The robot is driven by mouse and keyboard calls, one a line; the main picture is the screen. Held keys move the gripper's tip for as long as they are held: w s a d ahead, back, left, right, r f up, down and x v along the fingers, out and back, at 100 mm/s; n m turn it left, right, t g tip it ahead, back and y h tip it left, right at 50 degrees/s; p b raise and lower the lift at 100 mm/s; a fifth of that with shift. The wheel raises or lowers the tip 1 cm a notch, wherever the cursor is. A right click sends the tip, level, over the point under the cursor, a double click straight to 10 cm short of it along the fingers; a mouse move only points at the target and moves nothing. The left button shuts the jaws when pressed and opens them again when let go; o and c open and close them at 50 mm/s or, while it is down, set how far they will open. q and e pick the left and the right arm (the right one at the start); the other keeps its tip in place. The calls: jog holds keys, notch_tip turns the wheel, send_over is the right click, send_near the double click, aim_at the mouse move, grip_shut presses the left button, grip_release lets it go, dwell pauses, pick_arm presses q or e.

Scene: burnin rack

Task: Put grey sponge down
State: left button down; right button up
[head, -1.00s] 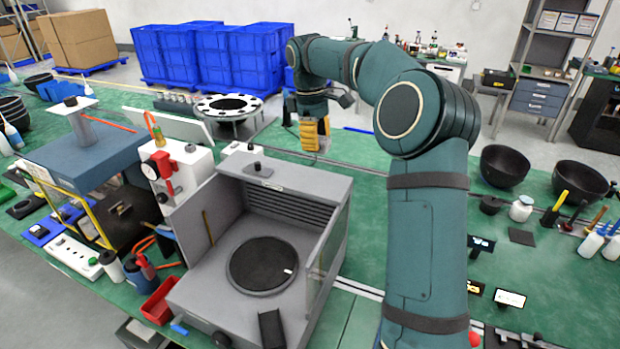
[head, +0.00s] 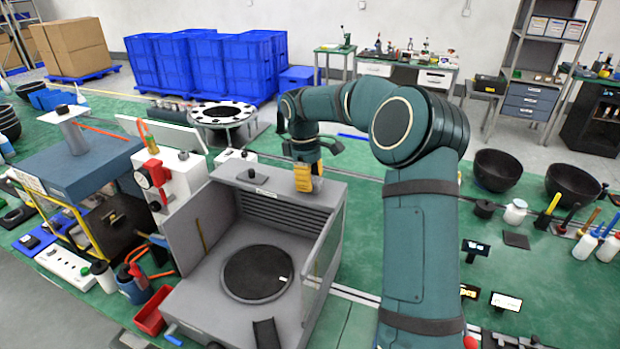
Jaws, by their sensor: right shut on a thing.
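My right arm reaches from the lower right over the bench, and its gripper (head: 304,180) points down at the back right of the grey open-fronted box. Its yellow-orange fingers overlap the top rear edge of the box in the picture. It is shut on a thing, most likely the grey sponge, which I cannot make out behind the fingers. I cannot tell whether the fingers touch the box top. My left gripper is not in view.
The grey box (head: 215,305) holds a dark round plate (head: 257,273). A round white stand with holes (head: 222,113) is behind it. Black bowls (head: 497,169) stand at the right. Green bench top (head: 365,215) is clear right of the box.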

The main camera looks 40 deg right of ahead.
jog(key=o, duration=1)
jog(key=shift+f, duration=0.1)
jog(key=shift+c, duration=0.2)
jog(key=shift+f+b, duration=0.15)
jog(key=shift+b, duration=0.2)
notch_tip(320, 180, up, 14)
jog(key=w+p, duration=0.1)
jog(key=p, duration=0.1)
jog(key=shift+w+a, duration=0.15)
jog(key=shift+a, duration=0.2)
jog(key=shift+f, duration=0.2)
